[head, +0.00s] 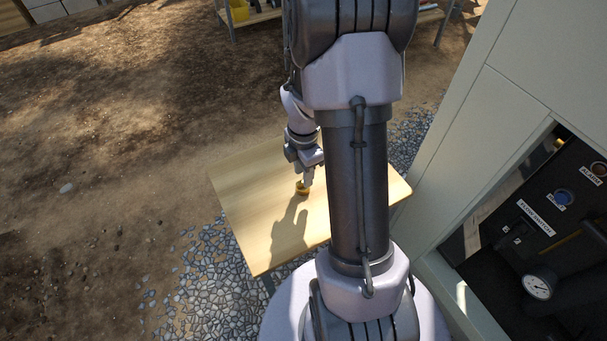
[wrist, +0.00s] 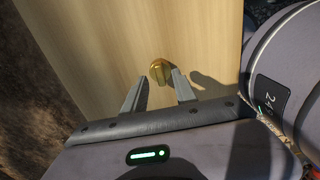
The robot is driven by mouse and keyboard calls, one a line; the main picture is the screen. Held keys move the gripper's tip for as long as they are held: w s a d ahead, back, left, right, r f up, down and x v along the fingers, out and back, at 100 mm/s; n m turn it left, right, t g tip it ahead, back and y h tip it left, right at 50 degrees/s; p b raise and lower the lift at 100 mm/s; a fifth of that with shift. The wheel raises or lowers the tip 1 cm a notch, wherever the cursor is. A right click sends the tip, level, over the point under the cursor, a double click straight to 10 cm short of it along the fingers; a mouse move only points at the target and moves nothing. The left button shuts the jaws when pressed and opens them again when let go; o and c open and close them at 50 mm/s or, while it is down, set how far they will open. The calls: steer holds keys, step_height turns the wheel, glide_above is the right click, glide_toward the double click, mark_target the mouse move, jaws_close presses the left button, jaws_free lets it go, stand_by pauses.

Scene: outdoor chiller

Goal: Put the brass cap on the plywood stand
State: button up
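The plywood stand (head: 245,190) is a pale wooden tabletop in the middle of the head view; its surface (wrist: 100,40) fills much of the wrist view. The small gold-coloured brass cap (head: 302,187) appears to rest on the stand, right below my gripper (head: 309,178). In the wrist view the cap (wrist: 158,72) sits at the fingertips, close to the right finger. My gripper (wrist: 158,88) is open, its fingers apart with bare wood showing between them. I cannot tell whether the right finger touches the cap.
A pale cabinet (head: 490,110) stands at the right, with a dark control panel (head: 545,210) and a round gauge (head: 538,286). A shelf (head: 255,17) stands at the back. Bare dirt (head: 90,140) lies open to the left, with stone paving around the stand.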

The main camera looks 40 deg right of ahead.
steer(key=a+r+m+t+p, duration=0.1)
steer(key=a+r+m+p, duration=0.2)
steer(key=r, duration=0.6)
steer(key=a+r+m+t, duration=0.15)
steer(key=a+r, duration=0.25)
steer(key=r, duration=0.5)
steer(key=s+a+r+m+t+y, duration=0.1)
steer(key=s+a+r+m, duration=0.4)
steer(key=a+m, duration=0.2)
steer(key=s+a+r+m+t+y, duration=0.1)
steer(key=s+a+r+m+t, duration=0.1)
steer(key=s+a+r+m, duration=0.3)
steer(key=a+m, duration=0.3)
steer(key=a, duration=0.2)
steer(key=shift+r, duration=0.35)
